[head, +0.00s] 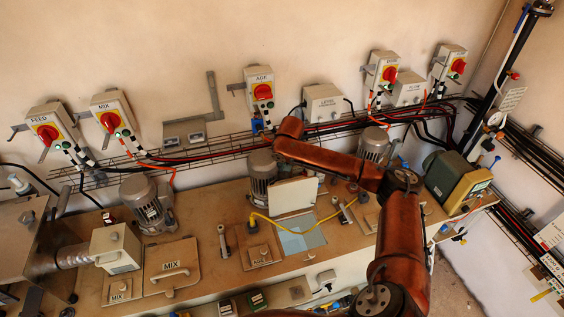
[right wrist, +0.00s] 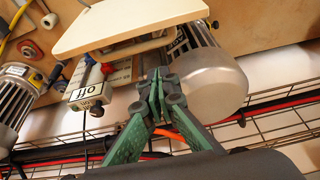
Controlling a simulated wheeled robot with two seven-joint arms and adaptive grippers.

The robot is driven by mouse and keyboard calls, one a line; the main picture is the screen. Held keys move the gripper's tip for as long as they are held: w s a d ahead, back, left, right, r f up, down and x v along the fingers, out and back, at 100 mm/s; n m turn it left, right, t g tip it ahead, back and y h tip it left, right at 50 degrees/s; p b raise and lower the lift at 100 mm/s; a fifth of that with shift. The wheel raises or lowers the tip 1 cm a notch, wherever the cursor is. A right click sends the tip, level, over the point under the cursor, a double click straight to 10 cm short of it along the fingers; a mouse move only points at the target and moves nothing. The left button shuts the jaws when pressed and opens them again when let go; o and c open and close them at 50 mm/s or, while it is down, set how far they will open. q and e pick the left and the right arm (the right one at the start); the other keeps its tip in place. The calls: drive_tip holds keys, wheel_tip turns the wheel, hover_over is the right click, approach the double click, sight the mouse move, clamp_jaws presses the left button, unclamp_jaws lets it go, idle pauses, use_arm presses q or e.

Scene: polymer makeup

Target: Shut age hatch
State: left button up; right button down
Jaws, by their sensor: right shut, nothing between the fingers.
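The age hatch lid (head: 292,195) is a cream panel standing raised at the back edge of a square opening (head: 302,241) in the bench top. My left gripper is not in view.
A silver motor (head: 262,172) stands just left of the lid, with another motor (head: 373,145) to the right. A wire cable tray (head: 220,150) runs along the wall below the AGE switch box (head: 261,88). A yellow cable (head: 290,228) crosses the opening. The MIX hatch (head: 172,267) lies closed.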

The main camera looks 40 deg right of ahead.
drive_tip(key=x, duration=0.3)
drive_tip(key=shift+w+f, duration=0.15)
drive_tip(key=shift+w, duration=0.05)
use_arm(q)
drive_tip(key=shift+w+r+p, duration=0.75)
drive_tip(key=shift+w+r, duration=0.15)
use_arm(e)
drive_tip(key=s, duration=0.2)
drive_tip(key=s+a, duration=0.1)
drive_tip(key=shift+s+a+f, duration=0.15)
drive_tip(key=shift+s+f, duration=0.1)
drive_tip(key=shift+s, duration=0.15)
drive_tip(key=shift+a, duration=0.1)
